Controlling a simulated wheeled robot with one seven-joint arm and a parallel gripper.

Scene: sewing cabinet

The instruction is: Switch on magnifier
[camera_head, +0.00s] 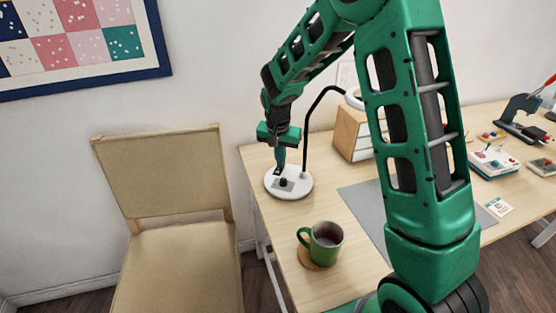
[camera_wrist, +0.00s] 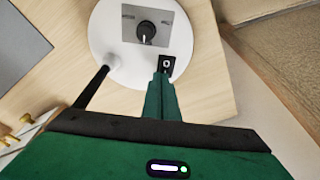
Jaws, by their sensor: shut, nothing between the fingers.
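The magnifier's round white base (camera_head: 298,190) stands on the table's left end, and a black curved neck (camera_head: 308,125) rises from it to a white head (camera_head: 354,98), partly hidden behind my arm. In the wrist view the base (camera_wrist: 105,45) carries a grey plate with a black knob (camera_wrist: 146,32) and a small black switch (camera_wrist: 167,62) marked with a white O. My gripper (camera_head: 277,170) is shut and empty, pointing down over the base. In the wrist view its fingertips (camera_wrist: 164,76) are at the switch's near edge; I cannot tell whether they touch it.
A green mug (camera_head: 325,246) stands on a coaster near the table's front edge. A wooden drawer box (camera_head: 345,135) is behind the magnifier, and a grey mat (camera_head: 360,205) lies to its right. A beige chair (camera_head: 165,180) is left of the table.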

